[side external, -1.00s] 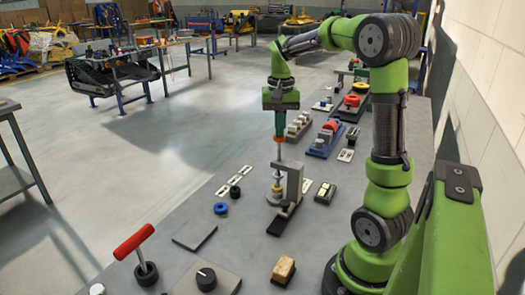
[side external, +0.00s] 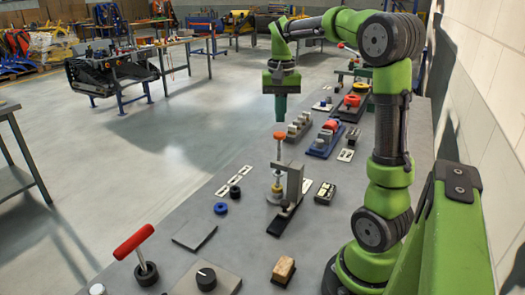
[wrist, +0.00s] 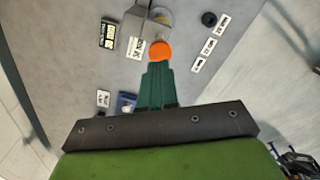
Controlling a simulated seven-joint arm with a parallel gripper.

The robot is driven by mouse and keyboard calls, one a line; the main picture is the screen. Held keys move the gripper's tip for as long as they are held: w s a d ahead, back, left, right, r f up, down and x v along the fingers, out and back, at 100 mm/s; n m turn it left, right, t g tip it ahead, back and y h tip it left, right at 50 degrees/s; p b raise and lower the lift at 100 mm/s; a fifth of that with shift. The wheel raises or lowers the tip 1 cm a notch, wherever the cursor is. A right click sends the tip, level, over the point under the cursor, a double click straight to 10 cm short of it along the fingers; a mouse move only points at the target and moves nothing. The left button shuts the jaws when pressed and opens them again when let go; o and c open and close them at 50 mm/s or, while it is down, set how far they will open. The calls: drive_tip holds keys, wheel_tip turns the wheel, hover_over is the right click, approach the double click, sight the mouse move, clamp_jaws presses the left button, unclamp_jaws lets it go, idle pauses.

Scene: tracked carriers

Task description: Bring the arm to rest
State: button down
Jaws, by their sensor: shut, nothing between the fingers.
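My gripper (side external: 281,108) hangs pointing down above the bench, in the middle of the side view. Its dark green fingers are shut with nothing between them, and they also show in the wrist view (wrist: 157,80). Below it stands a small grey press-like fixture (side external: 295,183) with an orange-red knob (side external: 279,136) on top of its upright rod. The knob is apart from the fingertips in the side view. In the wrist view the orange knob (wrist: 160,51) appears just beyond the fingertips.
The grey bench (side external: 335,240) carries several fixtures behind the press, including a blue-based one (side external: 325,142). In front are a red-handled lever (side external: 134,242), a black dial (side external: 206,278) and a wooden-topped block (side external: 284,269). A wall runs along the right.

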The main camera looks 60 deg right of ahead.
drive_tip(key=shift+w+d, duration=0.1)
drive_tip(key=shift+a+f+n+t, duration=0.4)
drive_tip(key=shift+a+f, duration=0.4)
drive_tip(key=shift+f, duration=0.1)
drive_tip(key=s+a+n+t+y, duration=0.1)
drive_tip(key=s+a+n+t, duration=0.2)
drive_tip(key=a, duration=0.8)
drive_tip(key=s+a+n+t+y, duration=0.1)
drive_tip(key=s+a+n+t, duration=0.2)
drive_tip(key=a, duration=0.9)
drive_tip(key=shift+s+f+n, duration=0.15)
drive_tip(key=shift+s+n, duration=0.45)
